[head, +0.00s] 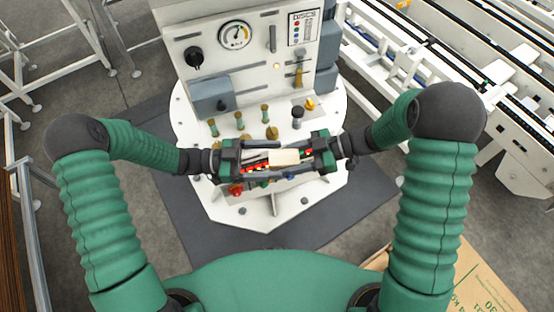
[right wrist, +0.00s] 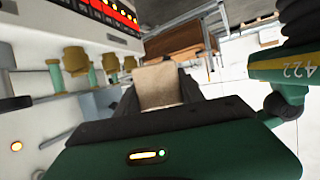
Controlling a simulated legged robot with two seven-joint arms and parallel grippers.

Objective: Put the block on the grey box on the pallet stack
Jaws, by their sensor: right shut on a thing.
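A beige block (head: 284,158) is between my two grippers, in front of the control panel in the head view. My right gripper (head: 300,157) is shut on it. In the right wrist view the block (right wrist: 158,86) stands out between the dark fingers, apart from the panel. My left gripper (head: 256,160) faces it from the left; dark parts overlap there, so its jaw opening is unclear. I cannot make out the task's grey box on a pallet stack. A brown wooden stack (right wrist: 183,40) shows in the right wrist view's background.
The white control panel (head: 255,50) has a gauge, knobs and a blue-grey housing (head: 211,96). Brass-coloured knobs (head: 238,118) stand close beyond my grippers. A conveyor (head: 480,60) is at right. Cardboard (head: 480,285) lies at lower right and a brown edge (head: 10,240) at far left.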

